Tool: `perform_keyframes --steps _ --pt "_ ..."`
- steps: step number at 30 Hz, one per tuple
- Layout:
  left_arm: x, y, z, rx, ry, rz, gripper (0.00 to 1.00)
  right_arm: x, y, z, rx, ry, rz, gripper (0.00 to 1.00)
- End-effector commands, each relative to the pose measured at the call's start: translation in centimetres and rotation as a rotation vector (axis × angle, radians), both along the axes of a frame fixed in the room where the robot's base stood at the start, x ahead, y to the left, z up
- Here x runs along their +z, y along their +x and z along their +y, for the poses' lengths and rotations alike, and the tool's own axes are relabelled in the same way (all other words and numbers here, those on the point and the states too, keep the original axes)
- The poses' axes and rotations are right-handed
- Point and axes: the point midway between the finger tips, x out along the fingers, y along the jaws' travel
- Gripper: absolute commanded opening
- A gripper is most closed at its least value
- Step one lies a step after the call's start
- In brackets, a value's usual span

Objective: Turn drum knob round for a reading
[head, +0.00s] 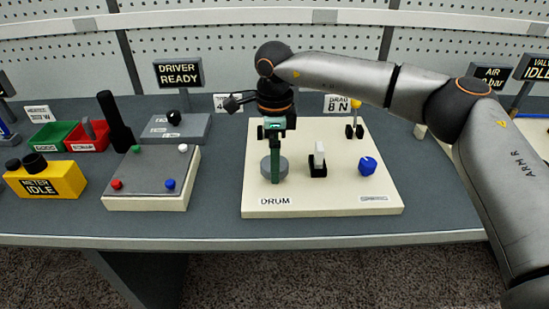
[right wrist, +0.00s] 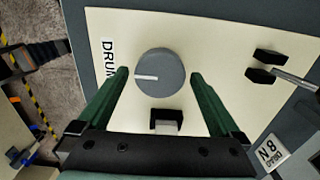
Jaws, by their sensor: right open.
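The grey round drum knob (right wrist: 170,72) has a white pointer line that points left in the right wrist view. It stands near the DRUM label (head: 274,202) on the cream panel (head: 330,203). In the head view the knob (head: 284,167) is partly hidden by a green finger. My right gripper (right wrist: 159,75) is open, pointing down over the panel with one finger on each side of the knob. In the wrist view gaps show between fingers and knob. I cannot tell how far down the fingertips reach. My left gripper is not in view.
A white block in a black holder (head: 318,160) and a blue knob (head: 367,166) stand right of the drum knob. Black clamps on a rod (right wrist: 268,67) and the DRAG 8 N sign (right wrist: 270,151) lie further back. A driver box (head: 150,180) stands left.

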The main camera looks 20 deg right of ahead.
Motion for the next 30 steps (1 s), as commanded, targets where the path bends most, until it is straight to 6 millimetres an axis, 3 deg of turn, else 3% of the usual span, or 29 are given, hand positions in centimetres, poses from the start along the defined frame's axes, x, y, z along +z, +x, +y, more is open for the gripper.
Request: perform_keyframes --steps 10,30 --pt "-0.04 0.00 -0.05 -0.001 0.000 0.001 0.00 -0.32 -0.01 0.00 0.000 0.000 0.000 0.98" --pt "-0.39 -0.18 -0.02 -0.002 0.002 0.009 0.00 -0.28 0.00 0.03 0.001 0.000 0.000 0.22"
